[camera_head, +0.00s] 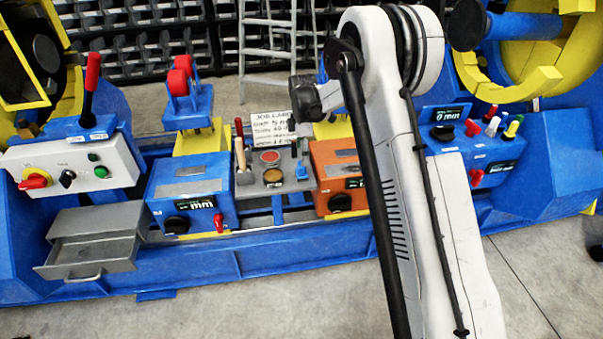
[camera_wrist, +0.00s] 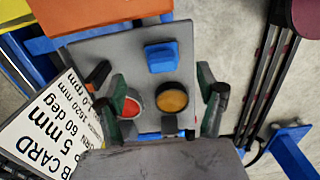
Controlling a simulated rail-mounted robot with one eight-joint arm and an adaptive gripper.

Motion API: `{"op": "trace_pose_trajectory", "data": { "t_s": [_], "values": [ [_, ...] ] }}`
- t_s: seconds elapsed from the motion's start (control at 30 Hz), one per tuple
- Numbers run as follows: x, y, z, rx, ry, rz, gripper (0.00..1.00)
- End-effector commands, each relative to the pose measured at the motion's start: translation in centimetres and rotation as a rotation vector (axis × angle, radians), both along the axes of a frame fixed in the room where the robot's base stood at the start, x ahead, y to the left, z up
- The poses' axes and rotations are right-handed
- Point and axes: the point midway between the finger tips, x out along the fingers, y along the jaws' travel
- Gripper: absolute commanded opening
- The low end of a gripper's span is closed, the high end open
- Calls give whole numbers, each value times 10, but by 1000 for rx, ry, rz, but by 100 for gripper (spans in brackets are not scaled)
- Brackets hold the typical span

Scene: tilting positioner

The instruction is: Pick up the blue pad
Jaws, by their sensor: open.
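The blue pad (camera_wrist: 161,57) is a small blue block on a grey tray (camera_wrist: 100,52) in the wrist view. It also shows in the head view (camera_head: 301,172), at the right side of the tray. My gripper (camera_wrist: 163,90) is open and empty over the tray, its two dark green fingers wide apart. In the wrist view the pad lies between the fingers sideways but farther up the picture, not touched by them.
A red disc (camera_wrist: 128,106) and an amber disc (camera_wrist: 170,97) are set in the tray near the fingers. A job card (camera_wrist: 40,130) stands beside it. An orange box (camera_head: 338,175) and a blue box (camera_head: 190,190) flank the tray. A wooden-handled tool (camera_head: 240,155) stands at its left.

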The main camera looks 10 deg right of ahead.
Motion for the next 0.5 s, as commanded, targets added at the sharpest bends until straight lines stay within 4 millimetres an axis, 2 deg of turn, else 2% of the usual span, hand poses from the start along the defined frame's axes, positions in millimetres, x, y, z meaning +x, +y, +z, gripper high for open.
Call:
{"op": "trace_pose_trajectory", "data": {
  "t_s": [0.03, 0.13, 0.5],
  "values": [
    [0, 0, -10, 0, 0, 0, 70],
    [0, 0, -24, 0, 0, 0, 70],
    [-1, 2, -46, 0, 0, -1, 70]
  ]
}}
